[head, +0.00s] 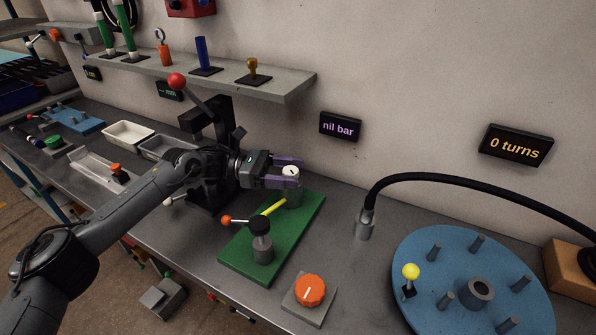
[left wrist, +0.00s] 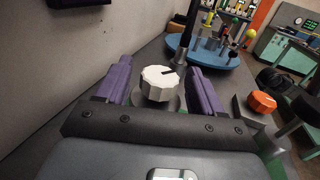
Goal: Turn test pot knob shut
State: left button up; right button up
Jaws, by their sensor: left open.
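A white ribbed knob (head: 291,171) with a dark pointer mark tops a grey cylinder (head: 292,193) on the green plate (head: 308,215). It also shows in the left wrist view (left wrist: 160,85). My left gripper (head: 287,170) is open, its purple fingers on either side of the white knob. In the left wrist view a gap shows between the knob and each finger. An orange knob (head: 311,290) with a white pointer sits on a separate grey block nearer the front edge. No label shows which knob is the test pot's. My right gripper is not in view.
On the green plate are a yellow lever (head: 273,207) and a black-capped fitting (head: 261,241) with a red-tipped handle. A black hose (head: 440,178) arches right. A blue disc (head: 440,250) carries several pegs. Wall displays read "nil bar" (head: 340,127) and "0 turns" (head: 515,146).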

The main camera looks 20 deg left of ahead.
pick_arm(q)
jog(key=shift+s+a+p, duration=0.2)
jog(key=shift+a, duration=1.05)
jog(key=shift+s+a+p, duration=0.15)
jog(key=shift+s+a, duration=0.05)
jog(key=shift+a, duration=1)
jog(key=shift+d+r, duration=0.1)
jog(key=shift+d, duration=0.05)
